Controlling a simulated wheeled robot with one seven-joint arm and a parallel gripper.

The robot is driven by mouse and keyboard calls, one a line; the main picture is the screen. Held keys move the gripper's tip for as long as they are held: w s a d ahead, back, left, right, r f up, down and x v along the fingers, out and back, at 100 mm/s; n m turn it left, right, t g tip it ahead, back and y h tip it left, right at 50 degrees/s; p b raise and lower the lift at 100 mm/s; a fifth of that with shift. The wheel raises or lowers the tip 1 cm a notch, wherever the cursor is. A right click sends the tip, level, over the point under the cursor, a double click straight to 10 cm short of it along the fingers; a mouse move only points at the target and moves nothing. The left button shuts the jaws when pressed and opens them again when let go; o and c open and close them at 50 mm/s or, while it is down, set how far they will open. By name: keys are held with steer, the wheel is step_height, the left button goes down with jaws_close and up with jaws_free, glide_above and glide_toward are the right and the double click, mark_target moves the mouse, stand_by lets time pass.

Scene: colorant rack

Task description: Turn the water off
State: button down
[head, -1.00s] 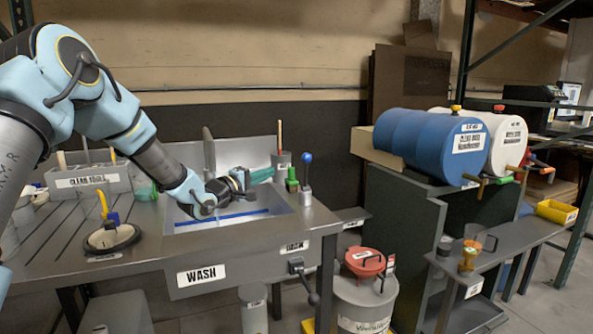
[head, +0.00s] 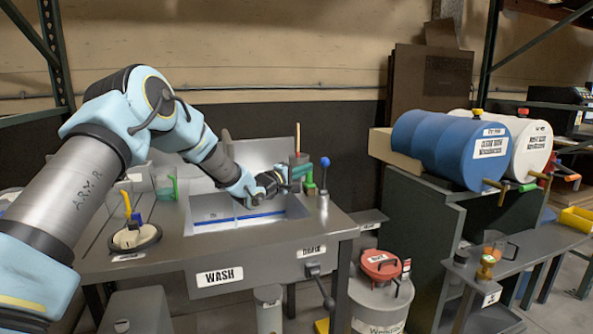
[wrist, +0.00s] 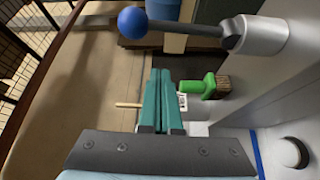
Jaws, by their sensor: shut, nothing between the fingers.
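A lever with a blue ball knob (head: 324,162) stands on a grey post at the right back corner of the wash sink (head: 228,226). In the wrist view the blue knob (wrist: 133,22) is at the end of a dark rod that runs right to a silver post (wrist: 262,34). My gripper (head: 300,172) is over the sink's right side, just left of the lever. In the wrist view my gripper's teal fingers (wrist: 161,72) are shut and empty, with the lever beyond their tips and apart from them. I cannot make out any running water; my arm partly covers the sink.
A green brush (wrist: 208,87) and a wooden handle (wrist: 128,105) are close to my fingers. A drain handle (head: 320,285) sticks out of the sink front. A red-lidded drum (head: 380,262) and a blue barrel (head: 440,145) stand at right.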

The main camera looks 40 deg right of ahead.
steer(key=s, duration=0.2)
steer(key=s+p, duration=0.1)
steer(key=shift+s+d+f+p, duration=0.1)
steer(key=shift+s+d+p, duration=0.1)
steer(key=shift+s+p, duration=0.15)
steer(key=shift+s+f+b, duration=0.1)
steer(key=shift+f+b, duration=0.05)
steer(key=shift+b, duration=0.45)
